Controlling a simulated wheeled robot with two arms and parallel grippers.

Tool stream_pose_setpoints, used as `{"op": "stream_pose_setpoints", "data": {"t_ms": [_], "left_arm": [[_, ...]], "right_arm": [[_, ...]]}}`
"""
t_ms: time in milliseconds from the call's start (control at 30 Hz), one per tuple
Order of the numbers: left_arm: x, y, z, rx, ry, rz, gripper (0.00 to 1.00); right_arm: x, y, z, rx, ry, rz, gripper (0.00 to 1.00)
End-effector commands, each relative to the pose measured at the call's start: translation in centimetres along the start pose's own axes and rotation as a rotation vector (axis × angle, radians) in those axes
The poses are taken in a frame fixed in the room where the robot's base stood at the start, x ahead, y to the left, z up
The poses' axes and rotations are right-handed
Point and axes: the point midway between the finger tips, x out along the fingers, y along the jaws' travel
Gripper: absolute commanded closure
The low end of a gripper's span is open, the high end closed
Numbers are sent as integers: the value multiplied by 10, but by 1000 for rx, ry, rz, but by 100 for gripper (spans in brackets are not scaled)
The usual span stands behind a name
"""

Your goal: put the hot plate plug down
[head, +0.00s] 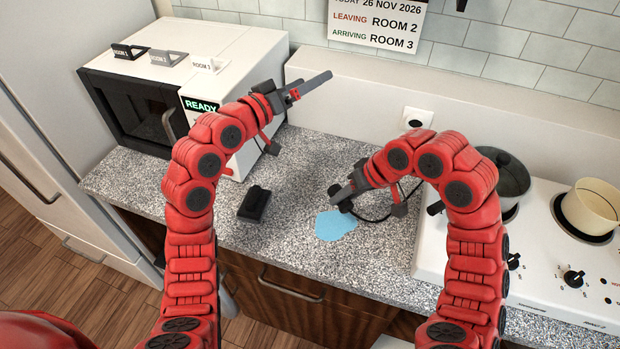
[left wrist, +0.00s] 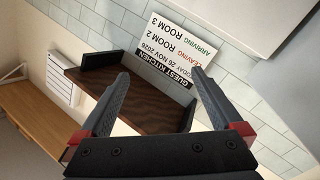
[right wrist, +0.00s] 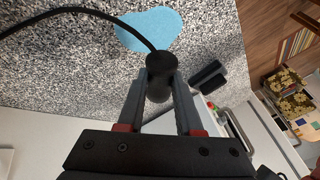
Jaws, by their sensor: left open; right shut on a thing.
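The hot plate plug (right wrist: 160,68) is a black round plug with a black cord (right wrist: 90,11) in the right wrist view. My right gripper (head: 340,196) is shut on it, just above the speckled counter (right wrist: 60,60), beside a light blue patch (head: 335,225). I cannot tell whether the plug touches the counter. The white hot plate (head: 545,250) stands on the right with a grey pot and a cream pot. My left gripper (head: 310,88) is open and empty, raised over the back of the counter. In its wrist view it faces the wall sign.
A black block-like holder (head: 254,205) stands on the counter left of the blue patch. A microwave (head: 135,110) and a white box reading READY are at the left. A wall socket (head: 417,118) is at the back. The front counter between holder and patch is clear.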

Motion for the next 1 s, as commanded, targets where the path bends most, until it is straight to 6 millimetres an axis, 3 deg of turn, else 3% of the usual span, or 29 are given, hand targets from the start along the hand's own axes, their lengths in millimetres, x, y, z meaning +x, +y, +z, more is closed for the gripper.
{"op": "stream_pose_setpoints", "data": {"t_ms": [133,300,500,667,1000], "left_arm": [[-25,29,62,255,-321,57,0],[-69,39,125,517,-636,122,0],[-106,35,159,682,-832,166,0],[-106,32,173,706,-868,177,0],[-63,25,222,701,-869,179,0]], "right_arm": [[0,0,0,0,0,0,100],[0,0,0,0,0,0,100],[0,0,0,0,0,0,100],[0,0,0,0,0,0,100],[0,0,0,0,0,0,100]]}}
